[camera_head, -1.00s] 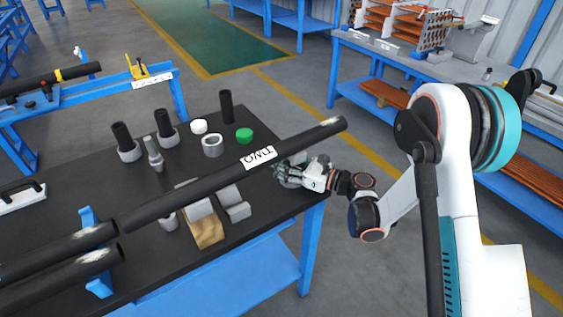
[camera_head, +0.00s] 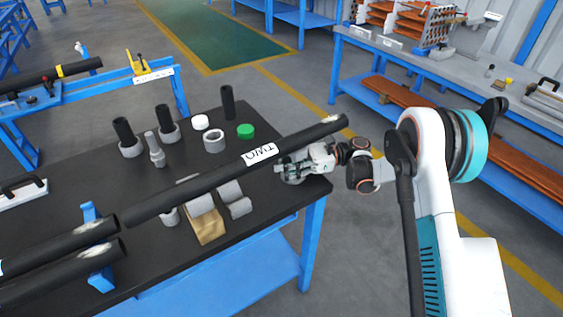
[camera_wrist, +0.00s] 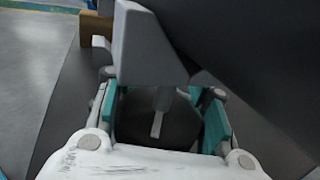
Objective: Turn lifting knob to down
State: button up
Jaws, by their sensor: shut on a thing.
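My gripper (camera_head: 287,169) is beside the long black pipe marked TWO (camera_head: 225,181), at the right end of the black table. In the wrist view, the teal-sided fingers of my gripper (camera_wrist: 163,98) are shut around a dark rounded piece with a pale bar, which looks like the lifting knob (camera_wrist: 157,122). A grey support block (camera_wrist: 145,48) rises just beyond it, and the pipe (camera_wrist: 255,50) covers the upper right. In the head view the knob is hidden by my gripper, and which way it is turned cannot be told.
The black table (camera_head: 75,180) holds grey rings with black tubes, a green cap (camera_head: 245,131), a white cap (camera_head: 200,122), grey brackets and a wooden block (camera_head: 207,226). Blue stands carry two more pipes at the lower left. A blue workbench (camera_head: 440,75) stands at the right.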

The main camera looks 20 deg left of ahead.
jog(key=shift+d+n+g+h, duration=0.15)
jog(key=shift+n+g+h, duration=0.25)
jog(key=shift+n+g, duration=0.15)
jog(key=shift+s+g, duration=0.1)
jog(key=shift+g, duration=0.25)
jog(key=o, duration=1.3)
